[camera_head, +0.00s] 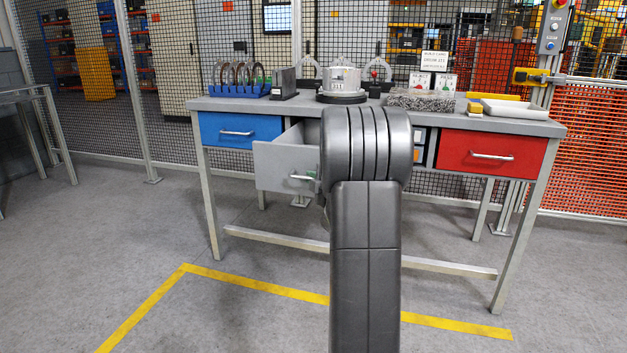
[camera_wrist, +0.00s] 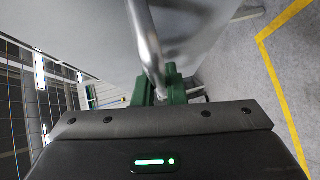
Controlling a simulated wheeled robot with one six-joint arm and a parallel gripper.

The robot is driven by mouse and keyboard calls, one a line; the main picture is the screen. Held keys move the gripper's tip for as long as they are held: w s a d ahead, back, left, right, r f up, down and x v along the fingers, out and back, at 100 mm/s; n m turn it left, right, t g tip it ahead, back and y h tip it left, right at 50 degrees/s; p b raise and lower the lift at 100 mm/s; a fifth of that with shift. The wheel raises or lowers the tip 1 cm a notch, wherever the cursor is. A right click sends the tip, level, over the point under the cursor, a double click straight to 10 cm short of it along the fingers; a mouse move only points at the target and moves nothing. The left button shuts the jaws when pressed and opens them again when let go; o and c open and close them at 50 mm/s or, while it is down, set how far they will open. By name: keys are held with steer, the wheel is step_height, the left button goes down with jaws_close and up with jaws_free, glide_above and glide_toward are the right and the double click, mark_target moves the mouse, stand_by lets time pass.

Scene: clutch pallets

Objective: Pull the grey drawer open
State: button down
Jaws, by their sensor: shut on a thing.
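The grey drawer (camera_head: 272,164) stands partly pulled out from the workbench, between the blue and red drawers. Its open top and side wall show in the head view. Its metal handle (camera_head: 301,177) runs across the front, partly hidden behind my arm. In the wrist view the drawer front (camera_wrist: 95,35) fills the upper left and the bar handle (camera_wrist: 146,35) runs down to my gripper. My gripper (camera_wrist: 160,82) has green fingers shut on the handle.
The workbench (camera_head: 225,104) carries a blue rack (camera_head: 238,90), a round metal housing (camera_head: 342,80) and a white tray (camera_head: 513,111). The blue drawer (camera_head: 240,130) and red drawer (camera_head: 488,153) are closed. The floor in front is clear, with yellow tape (camera_head: 255,288).

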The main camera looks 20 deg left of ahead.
steer(key=c, duration=1.5)
jaws_free()
steer(key=p+v, duration=0.3)
steer(key=v, duration=1.1)
steer(key=shift+w+a, duration=0.15)
steer(key=shift+w, duration=0.05)
